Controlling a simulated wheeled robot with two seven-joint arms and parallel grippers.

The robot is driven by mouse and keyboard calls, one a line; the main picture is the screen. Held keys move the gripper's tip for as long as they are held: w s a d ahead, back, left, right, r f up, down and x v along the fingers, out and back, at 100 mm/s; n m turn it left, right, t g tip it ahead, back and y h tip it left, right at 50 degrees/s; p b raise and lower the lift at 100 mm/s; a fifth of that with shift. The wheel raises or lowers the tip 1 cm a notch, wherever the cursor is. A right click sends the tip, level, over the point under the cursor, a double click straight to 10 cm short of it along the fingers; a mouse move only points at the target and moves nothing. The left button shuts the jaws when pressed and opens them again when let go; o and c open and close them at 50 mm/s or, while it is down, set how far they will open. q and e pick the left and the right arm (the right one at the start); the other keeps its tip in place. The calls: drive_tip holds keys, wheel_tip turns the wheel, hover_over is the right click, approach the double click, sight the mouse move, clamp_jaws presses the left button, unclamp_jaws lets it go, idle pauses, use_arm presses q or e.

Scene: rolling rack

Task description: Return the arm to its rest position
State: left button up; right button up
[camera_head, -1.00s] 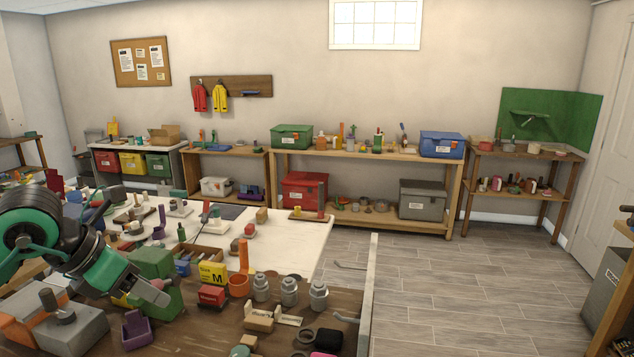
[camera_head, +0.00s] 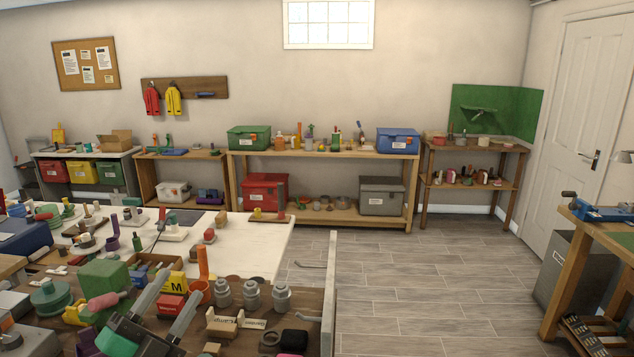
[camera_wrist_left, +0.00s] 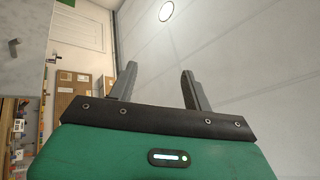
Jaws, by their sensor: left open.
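My left gripper (camera_head: 183,282) is low in the head view, left of centre. Its two grey fingers stand apart and point up and to the right, with nothing between them. Its green body is cut off by the bottom edge. In the left wrist view the same gripper (camera_wrist_left: 159,70) is open and empty, with ceiling and wall behind the fingers. It hides part of the brown tabletop (camera_head: 310,295). My right gripper is not in view.
Floor (camera_head: 430,285) to the right is clear.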

use_arm(q)
drive_tip(key=s+a+f+n+g+y, duration=0.25)
drive_tip(key=f+n+y, duration=0.2)
drive_tip(key=f, duration=0.35)
drive_tip(key=s+a+f+n+g+y, duration=0.1)
drive_tip(key=f+n+g+y, duration=0.2)
drive_tip(key=f+n, duration=0.35)
drive_tip(key=s+a+f+n+g+y, duration=0.1)
drive_tip(key=a+f+n+g+y, duration=0.2)
drive_tip(key=f, duration=0.6)
drive_tip(key=s+d+f+n+g, duration=0.1)
drive_tip(key=s+d+f+g, duration=0.2)
drive_tip(key=s+f+g, duration=0.35)
drive_tip(key=s+d+f+n+g, duration=0.1)
drive_tip(key=s+d+f+g, duration=0.15)
drive_tip(key=s+f, duration=0.65)
drive_tip(key=s+f+g+b, duration=0.2)
drive_tip(key=s+f, duration=0.1)
drive_tip(key=f, duration=2.8)
drive_tip(key=s+a+f+g+b, duration=0.1)
drive_tip(key=s+a+f, duration=0.2)
drive_tip(key=s+f, duration=1.6)
wheel_tip(320, 180, down, 3)
drive_tip(key=shift+s+a+r+b, duration=0.2)
drive_tip(key=shift+s+b, duration=0.1)
drive_tip(key=shift+s, duration=0.1)
